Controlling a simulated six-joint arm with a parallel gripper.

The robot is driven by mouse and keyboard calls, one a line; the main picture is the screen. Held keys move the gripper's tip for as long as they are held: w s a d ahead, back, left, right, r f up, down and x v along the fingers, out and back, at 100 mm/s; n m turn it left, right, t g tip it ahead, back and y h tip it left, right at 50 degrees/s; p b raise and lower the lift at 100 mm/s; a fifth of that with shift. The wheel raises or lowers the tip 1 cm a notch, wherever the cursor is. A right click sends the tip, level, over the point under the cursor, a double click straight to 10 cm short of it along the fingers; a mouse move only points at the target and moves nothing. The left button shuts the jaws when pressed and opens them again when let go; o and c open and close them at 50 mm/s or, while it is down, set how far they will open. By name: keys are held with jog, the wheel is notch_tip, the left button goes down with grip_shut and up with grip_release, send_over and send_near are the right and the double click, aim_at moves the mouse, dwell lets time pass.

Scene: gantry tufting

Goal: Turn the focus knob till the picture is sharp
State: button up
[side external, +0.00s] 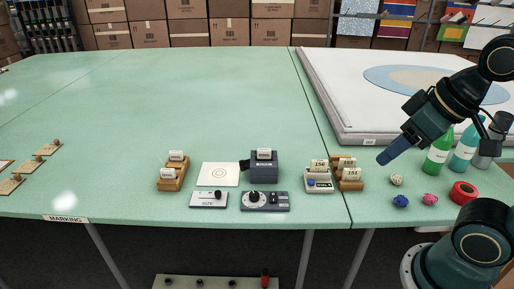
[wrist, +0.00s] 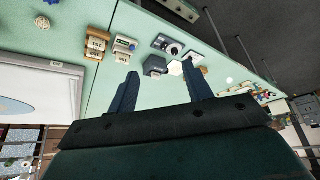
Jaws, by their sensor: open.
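A low grey control box (side external: 279,202) with a round light dial and black knob (side external: 256,197) sits near the table's front edge. It also shows in the wrist view (wrist: 168,45). Its small print is unreadable, so I cannot tell whether this is the focus knob. Behind it stands a dark grey box (side external: 266,168) with a lens-like part on its left. A white sheet (side external: 206,176) with faint concentric rings lies to the left; I cannot tell how sharp they are. My gripper (side external: 387,157) hangs to the right, above the table and apart from the knob. Its fingers (wrist: 162,74) are apart and empty.
A slider box (side external: 208,201) is left of the control box. Wooden card holders (side external: 172,182) and a small counter box (side external: 318,185) flank the group.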

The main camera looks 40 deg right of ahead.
jog(key=shift+w, duration=0.1)
jog(key=n+g, duration=0.6)
jog(key=n, duration=0.3)
send_over(255, 194)
notch_tip(255, 194, down, 16)
jog(key=shift+w, duration=0.15)
jog(key=shift+f, duration=0.1)
notch_tip(255, 194, down, 14)
jog(key=shift+r, duration=0.25)
